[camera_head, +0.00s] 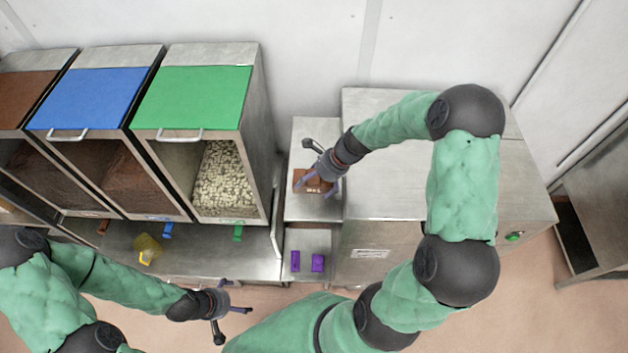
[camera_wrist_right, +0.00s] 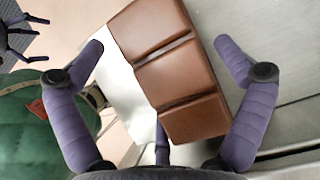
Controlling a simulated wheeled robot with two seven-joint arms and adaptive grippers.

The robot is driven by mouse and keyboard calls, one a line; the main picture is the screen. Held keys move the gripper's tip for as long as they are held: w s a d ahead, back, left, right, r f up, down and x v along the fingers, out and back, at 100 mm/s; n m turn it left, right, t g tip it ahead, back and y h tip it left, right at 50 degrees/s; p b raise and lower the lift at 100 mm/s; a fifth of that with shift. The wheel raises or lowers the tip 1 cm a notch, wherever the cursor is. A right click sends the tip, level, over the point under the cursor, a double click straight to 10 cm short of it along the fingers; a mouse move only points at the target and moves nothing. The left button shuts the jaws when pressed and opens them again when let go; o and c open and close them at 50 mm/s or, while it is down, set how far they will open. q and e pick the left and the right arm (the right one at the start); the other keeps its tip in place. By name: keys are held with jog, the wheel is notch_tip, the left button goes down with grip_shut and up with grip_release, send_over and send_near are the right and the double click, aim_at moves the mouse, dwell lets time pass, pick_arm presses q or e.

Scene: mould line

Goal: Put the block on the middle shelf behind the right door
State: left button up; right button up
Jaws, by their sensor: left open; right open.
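The block looks like a brown segmented chocolate bar. It lies on a small steel surface in the head view (camera_head: 302,180) and shows large in the right wrist view (camera_wrist_right: 165,65). My right gripper (camera_head: 320,184) is open over the block. My left gripper (camera_head: 238,297) is open and empty, low in front of the bins. I cannot make out the right door or the middle shelf; my right arm covers part of the steel cabinet (camera_head: 385,205).
Bins with brown, blue (camera_head: 95,97) and green (camera_head: 192,97) lids stand at the left; the green one holds pale pieces. A yellow scoop (camera_head: 148,248) lies on the steel counter (camera_head: 190,250). Two purple pieces (camera_head: 317,263) are on a lower steel surface. A green button (camera_head: 514,237) is on the right.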

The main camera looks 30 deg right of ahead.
aim_at(314, 180)
jog(key=shift+f, duration=0.1)
jog(key=shift+c, duration=0.3)
jog(key=c, duration=1.4)
jog(key=shift+c, duration=0.2)
jog(key=shift+r, duration=0.25)
notch_tip(314, 180, up, 4)
jog(key=shift+r+p, duration=0.1)
jog(key=shift+p, duration=0.8)
jog(key=s+a+r+p, duration=0.3)
jog(key=s+a+r, duration=0.4)
jog(key=s, duration=0.4)
jog(key=shift+s+a+r+p, duration=0.25)
jog(key=shift+a+r+p, duration=0.1)
jog(key=shift+r, duration=0.55)
